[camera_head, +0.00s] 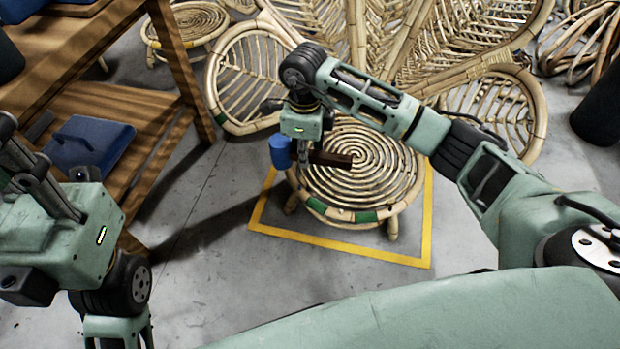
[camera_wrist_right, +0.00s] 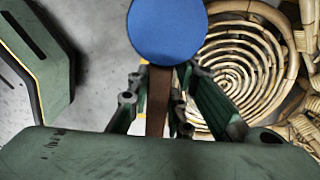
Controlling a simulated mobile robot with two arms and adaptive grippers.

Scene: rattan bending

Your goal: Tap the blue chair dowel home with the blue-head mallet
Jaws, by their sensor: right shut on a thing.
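The blue-head mallet has a blue cylindrical head (camera_head: 281,151) and a dark brown handle (camera_head: 332,158). My right gripper (camera_head: 305,155) is shut on the handle, close behind the head. In the right wrist view, the blue head (camera_wrist_right: 167,30) is just beyond the fingers and the handle (camera_wrist_right: 157,100) runs between them. The mallet is above the left part of a low round rattan seat (camera_head: 375,175) with a spiral top and green bands on its rim. I cannot make out the blue dowel. My left gripper (camera_head: 28,155) is at the left edge, away from the seat, its fingertips unclear.
A yellow floor outline (camera_head: 340,248) surrounds the seat. A wooden bench (camera_head: 150,125) with a blue case (camera_head: 88,145) on its shelf stands at left. Large rattan chair backs (camera_head: 450,45) crowd behind the seat. Grey floor is clear at front left.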

